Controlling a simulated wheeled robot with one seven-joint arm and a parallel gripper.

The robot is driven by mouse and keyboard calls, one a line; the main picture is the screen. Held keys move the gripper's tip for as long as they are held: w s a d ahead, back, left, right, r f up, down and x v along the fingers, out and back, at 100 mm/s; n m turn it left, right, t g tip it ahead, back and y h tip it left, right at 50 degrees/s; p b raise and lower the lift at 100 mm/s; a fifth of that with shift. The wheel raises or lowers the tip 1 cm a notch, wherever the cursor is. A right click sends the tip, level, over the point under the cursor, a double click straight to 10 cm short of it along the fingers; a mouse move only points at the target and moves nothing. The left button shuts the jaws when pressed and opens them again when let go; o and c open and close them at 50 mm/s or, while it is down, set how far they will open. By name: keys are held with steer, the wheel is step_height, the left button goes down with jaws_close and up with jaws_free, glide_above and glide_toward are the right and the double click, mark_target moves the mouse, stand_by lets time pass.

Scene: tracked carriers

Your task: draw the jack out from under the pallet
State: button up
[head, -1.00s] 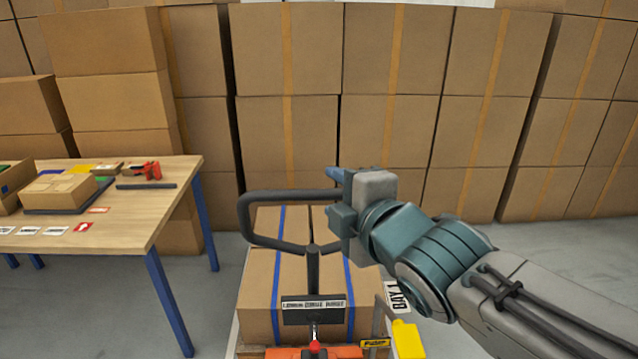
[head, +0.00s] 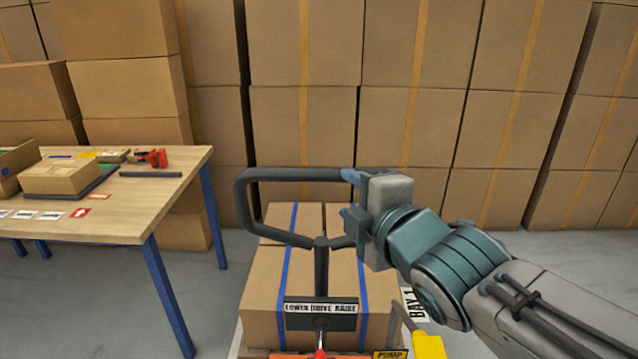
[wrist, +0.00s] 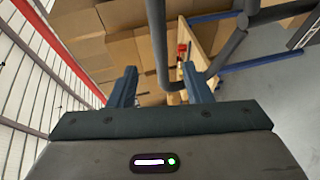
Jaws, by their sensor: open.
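The jack shows its dark loop handle (head: 240,205), a label plate (head: 320,309) reading LOWER, DRIVE and RAISE, and part of its orange body (head: 300,355) at the bottom edge. The pallet (head: 252,352) is mostly hidden under strapped cartons (head: 262,295); the jack's forks are out of sight. My gripper (head: 350,195) is at the right side of the handle loop. In the wrist view its two fingers (wrist: 158,85) are apart, with a bar of the handle (wrist: 158,40) between them in the picture. I cannot tell whether they touch it.
A wooden table (head: 150,205) with blue legs stands on the left, holding a small box (head: 62,178) and a red tool (head: 152,158). Stacked cartons (head: 300,50) form a wall behind. Grey floor is open at right.

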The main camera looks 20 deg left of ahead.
steer(key=x, duration=1.3)
steer(key=shift+w+a, duration=0.2)
steer(key=shift+w, duration=0.05)
steer(key=shift+f, duration=0.15)
steer(key=shift+c, duration=0.4)
jaws_close()
